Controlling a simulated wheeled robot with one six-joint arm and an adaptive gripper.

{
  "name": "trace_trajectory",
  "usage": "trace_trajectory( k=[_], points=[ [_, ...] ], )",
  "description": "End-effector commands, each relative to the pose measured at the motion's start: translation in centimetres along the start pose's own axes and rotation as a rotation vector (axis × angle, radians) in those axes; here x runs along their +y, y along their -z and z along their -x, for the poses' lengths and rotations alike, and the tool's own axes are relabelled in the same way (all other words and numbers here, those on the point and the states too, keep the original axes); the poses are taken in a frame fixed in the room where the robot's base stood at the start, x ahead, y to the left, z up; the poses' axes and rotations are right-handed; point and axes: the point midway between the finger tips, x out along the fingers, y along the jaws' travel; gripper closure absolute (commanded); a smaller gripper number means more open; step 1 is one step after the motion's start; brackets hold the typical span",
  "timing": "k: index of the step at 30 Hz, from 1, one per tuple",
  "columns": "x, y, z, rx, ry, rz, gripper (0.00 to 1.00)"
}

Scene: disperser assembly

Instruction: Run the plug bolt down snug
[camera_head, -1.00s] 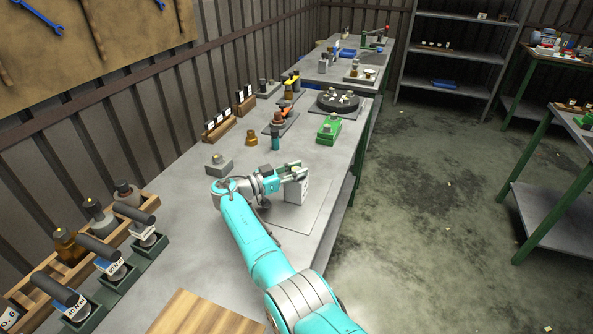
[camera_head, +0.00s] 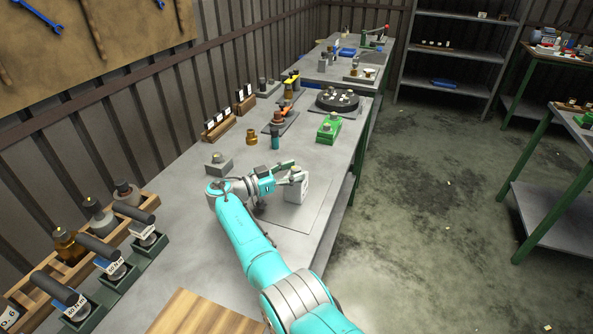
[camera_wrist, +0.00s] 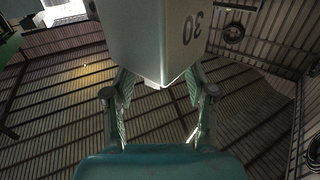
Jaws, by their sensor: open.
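A white block (camera_head: 297,190) stands on a flat plate (camera_head: 265,207) on the bench. A small greyish knob-like piece (camera_head: 296,174), possibly the plug bolt, shows at its top between my fingers. My gripper (camera_head: 290,172) is open at the upper left of the block, with its fingers spread around that piece. In the wrist view the white block (camera_wrist: 153,38), marked 30, fills the upper middle. My gripper's fingers (camera_wrist: 157,100) are spread on either side of its lower corner. The bolt's shaft and how far it is seated cannot be seen.
A grey block with a knob (camera_head: 218,163) stands left of my gripper. A brass piece (camera_head: 252,137), a teal cylinder (camera_head: 275,140) and a green fixture (camera_head: 329,127) stand behind. Racks with bottles (camera_head: 95,220) are at the front left. The plate's right part is clear.

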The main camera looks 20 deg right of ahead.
Motion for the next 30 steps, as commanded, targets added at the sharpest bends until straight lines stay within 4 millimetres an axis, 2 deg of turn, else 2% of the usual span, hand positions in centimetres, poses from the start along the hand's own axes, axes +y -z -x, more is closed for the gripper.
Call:
trace_trajectory(
  k=[9,15,21,30],
  points=[
    [-0.1,0.0,6.2,-0.001,0.001,0.002,0.44],
    [0.0,-0.1,9.2,-0.001,0.000,0.003,0.44],
    [0.0,-0.1,10.4,0.000,-0.002,0.002,0.44],
    [0.1,-0.1,10.5,0.000,-0.002,0.002,0.44]
  ],
)
